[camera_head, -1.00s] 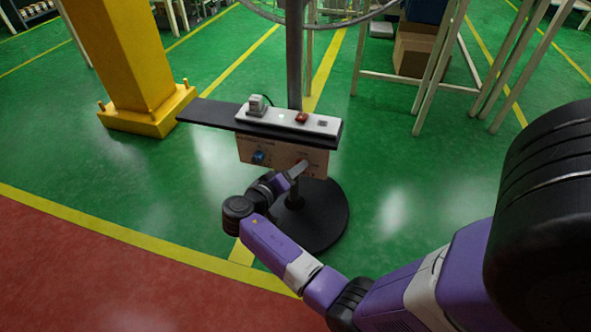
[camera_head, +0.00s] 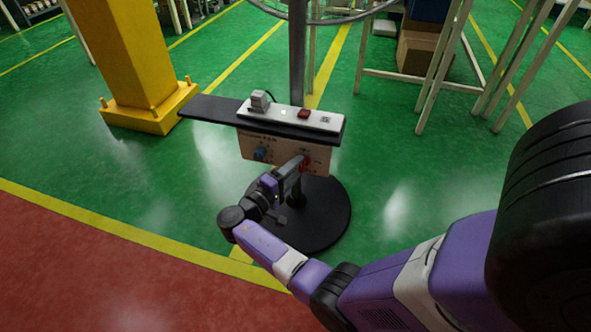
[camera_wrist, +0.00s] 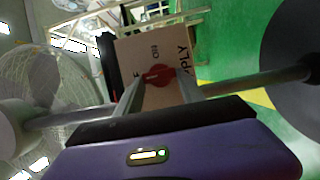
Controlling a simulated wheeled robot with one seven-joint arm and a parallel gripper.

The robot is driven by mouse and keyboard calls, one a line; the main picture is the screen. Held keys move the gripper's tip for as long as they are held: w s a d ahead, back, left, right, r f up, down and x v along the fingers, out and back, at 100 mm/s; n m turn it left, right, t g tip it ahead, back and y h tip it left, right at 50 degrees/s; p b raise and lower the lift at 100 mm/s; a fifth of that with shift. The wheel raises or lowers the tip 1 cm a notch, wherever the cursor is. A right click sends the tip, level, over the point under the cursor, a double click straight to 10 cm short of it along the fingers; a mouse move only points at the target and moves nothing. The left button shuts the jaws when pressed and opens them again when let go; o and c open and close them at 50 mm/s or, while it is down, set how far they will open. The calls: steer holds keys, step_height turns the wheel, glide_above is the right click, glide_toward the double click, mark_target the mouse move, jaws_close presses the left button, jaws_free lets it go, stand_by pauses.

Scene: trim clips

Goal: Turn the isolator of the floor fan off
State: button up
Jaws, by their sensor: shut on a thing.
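The red isolator knob (camera_wrist: 157,75) sits on a pale tan panel (camera_wrist: 150,45) under the fan's shelf. My gripper (camera_wrist: 158,82) is shut on the knob, one finger on each side of it in the wrist view. In the head view the panel (camera_head: 258,143) faces me, and my gripper (camera_head: 301,163) reaches its right part, where it partly hides the red knob (camera_head: 307,161). Printed letters show around the knob, but I cannot read its setting for sure. The fan cage (camera_wrist: 55,80) shows at the left of the wrist view.
The round black base (camera_head: 325,215) stands below. A yellow column (camera_head: 125,60) is at the left; green floor around is clear.

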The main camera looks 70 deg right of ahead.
stand_by(0.5)
steer(key=o, duration=1.4)
steer(key=shift+c, duration=0.2)
steer(key=p+v, duration=0.1)
steer(key=v, duration=0.7)
